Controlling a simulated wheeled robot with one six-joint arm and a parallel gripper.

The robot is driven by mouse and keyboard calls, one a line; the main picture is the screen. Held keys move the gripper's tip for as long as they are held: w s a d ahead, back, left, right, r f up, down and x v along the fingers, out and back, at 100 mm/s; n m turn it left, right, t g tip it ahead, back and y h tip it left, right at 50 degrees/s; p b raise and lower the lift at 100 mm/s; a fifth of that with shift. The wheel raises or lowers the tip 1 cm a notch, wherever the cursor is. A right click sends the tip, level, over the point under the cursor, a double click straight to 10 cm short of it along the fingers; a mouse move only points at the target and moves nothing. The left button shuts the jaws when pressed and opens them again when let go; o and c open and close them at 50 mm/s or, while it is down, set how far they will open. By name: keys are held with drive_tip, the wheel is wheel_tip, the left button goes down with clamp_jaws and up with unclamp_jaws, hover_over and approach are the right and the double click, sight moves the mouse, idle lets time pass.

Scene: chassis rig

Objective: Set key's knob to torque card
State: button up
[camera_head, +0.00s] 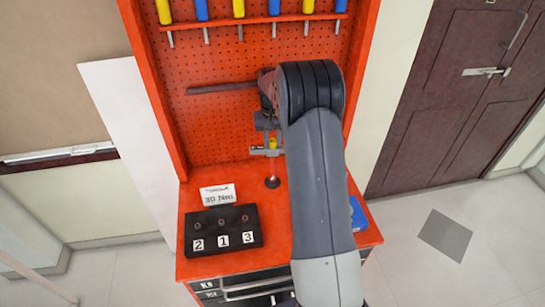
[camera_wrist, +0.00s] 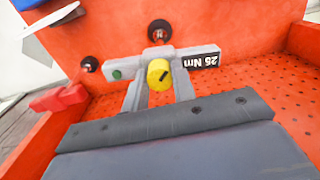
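The key (camera_wrist: 203,57) is a grey bar with a yellow round knob (camera_wrist: 159,75), a dark slot mark on the knob, a green dot and a black label reading 25 Nm upside down. In the head view the key (camera_head: 258,151) is below my gripper (camera_head: 267,138), above the orange bench. My gripper's two fingers (camera_wrist: 158,93) meet the bar on either side of the knob, and the gripper looks shut on the key. The white torque card (camera_head: 218,195) reads 30 Nm and stands behind the black block.
The black block (camera_head: 250,235) carries labels 2, 1 and 3. A dark round fitting (camera_head: 272,182) stands on the bench below the key. Several screwdrivers (camera_head: 239,9) hang on a rack on the orange pegboard (camera_head: 215,125). A blue item (camera_head: 358,213) lies right of my arm.

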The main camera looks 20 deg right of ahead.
drive_tip(key=shift+c, duration=0.3)
drive_tip(key=m, duration=0.2)
drive_tip(key=shift+m, duration=0.4)
drive_tip(key=m, duration=0.4)
drive_tip(key=shift+p, duration=0.3)
drive_tip(key=o, duration=0.6)
drive_tip(key=shift+m, duration=0.3)
drive_tip(key=shift+r+p, duration=1.55)
drive_tip(key=shift+r, duration=1.45)
